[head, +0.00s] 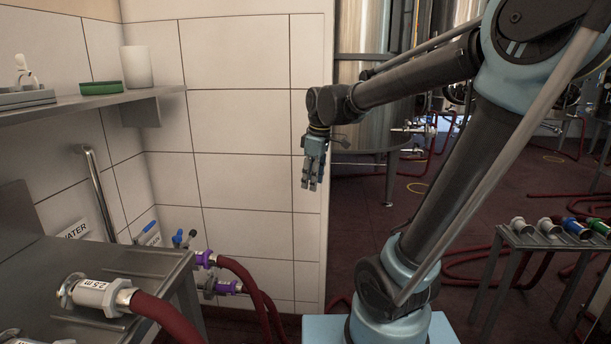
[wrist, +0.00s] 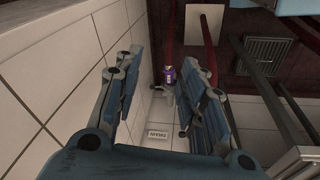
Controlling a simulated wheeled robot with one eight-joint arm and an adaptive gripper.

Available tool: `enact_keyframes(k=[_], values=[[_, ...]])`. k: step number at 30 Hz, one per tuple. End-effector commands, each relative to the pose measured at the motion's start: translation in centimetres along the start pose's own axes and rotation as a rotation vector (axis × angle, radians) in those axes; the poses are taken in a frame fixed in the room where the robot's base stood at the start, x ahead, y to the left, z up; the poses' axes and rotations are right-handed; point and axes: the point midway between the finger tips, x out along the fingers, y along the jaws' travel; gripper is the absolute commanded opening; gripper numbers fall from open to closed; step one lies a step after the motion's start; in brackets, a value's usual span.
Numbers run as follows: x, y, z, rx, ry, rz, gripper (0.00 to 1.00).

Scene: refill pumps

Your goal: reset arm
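My gripper (head: 312,172) hangs in the air in front of the white tiled wall, near its right-hand end, with its fingers pointing down. In the wrist view my gripper (wrist: 165,105) shows its blue fingers spread apart, with nothing between them. My arm reaches to it from the right of the head view, bent at a high elbow. No part of the gripper touches anything that I can see.
A metal counter (head: 140,262) at lower left carries a hose coupling (head: 95,293). Purple couplings (head: 205,259) with red hoses sit by the wall. A shelf (head: 85,105) holds a green sponge (head: 100,87). A bench with coloured couplings (head: 577,228) stands right. Tanks (head: 360,90) stand behind.

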Motion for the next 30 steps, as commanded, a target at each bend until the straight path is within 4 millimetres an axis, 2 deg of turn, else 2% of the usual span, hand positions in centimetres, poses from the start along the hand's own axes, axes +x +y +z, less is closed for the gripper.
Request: enact_keyframes(k=[1, 6, 11, 18, 24, 30], values=[[0.2, -0.4, 2.0, 0.067, -0.004, 0.006, 0.37], [1.1, -2.1, 7.6, 0.29, -0.014, 0.024, 0.37], [2.5, -4.2, 12.4, 0.501, -0.022, 0.044, 0.37], [5.5, -7.8, 18.7, 0.815, -0.031, 0.075, 0.37], [8.1, -10.6, 22.4, 1.038, -0.033, 0.099, 0.37], [9.5, -11.9, 24.0, 1.148, -0.033, 0.111, 0.37]])
